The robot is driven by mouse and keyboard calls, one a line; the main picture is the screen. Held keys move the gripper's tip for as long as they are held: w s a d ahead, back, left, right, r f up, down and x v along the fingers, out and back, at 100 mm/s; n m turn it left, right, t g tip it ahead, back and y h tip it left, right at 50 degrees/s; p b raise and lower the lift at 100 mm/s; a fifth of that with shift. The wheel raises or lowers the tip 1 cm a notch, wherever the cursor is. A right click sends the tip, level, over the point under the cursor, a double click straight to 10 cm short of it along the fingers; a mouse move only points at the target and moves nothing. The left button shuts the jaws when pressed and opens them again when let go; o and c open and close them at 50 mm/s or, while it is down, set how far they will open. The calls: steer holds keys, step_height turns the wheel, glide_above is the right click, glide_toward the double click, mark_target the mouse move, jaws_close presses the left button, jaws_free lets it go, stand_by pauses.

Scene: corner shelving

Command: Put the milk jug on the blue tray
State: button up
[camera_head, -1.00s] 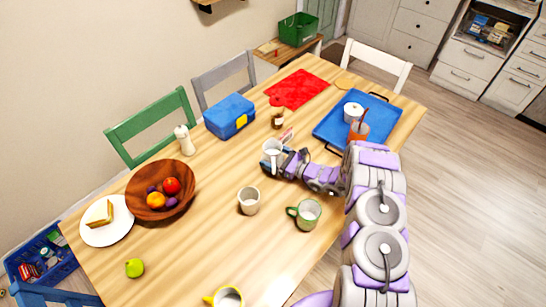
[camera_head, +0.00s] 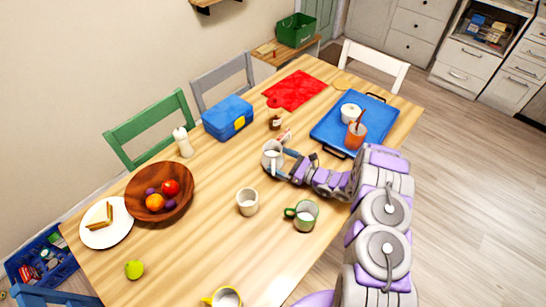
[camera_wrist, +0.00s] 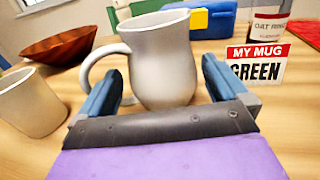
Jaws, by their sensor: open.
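The milk jug (camera_head: 271,153) is a white, rounded jug with a handle, standing upright on the wooden table. In the wrist view the jug (camera_wrist: 162,62) fills the middle, its handle to the left. My gripper (camera_head: 278,162) is open at the jug. In the wrist view my gripper's blue fingers (camera_wrist: 162,88) lie either side of the jug's lower body; contact cannot be told.
A white cup (camera_head: 247,202) and a green-handled mug (camera_head: 303,214) stand nearer. The tray's right part is clear.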

steer(key=p+v, duration=0.1)
steer(key=v, duration=0.7)
steer(key=shift+d, duration=0.1)
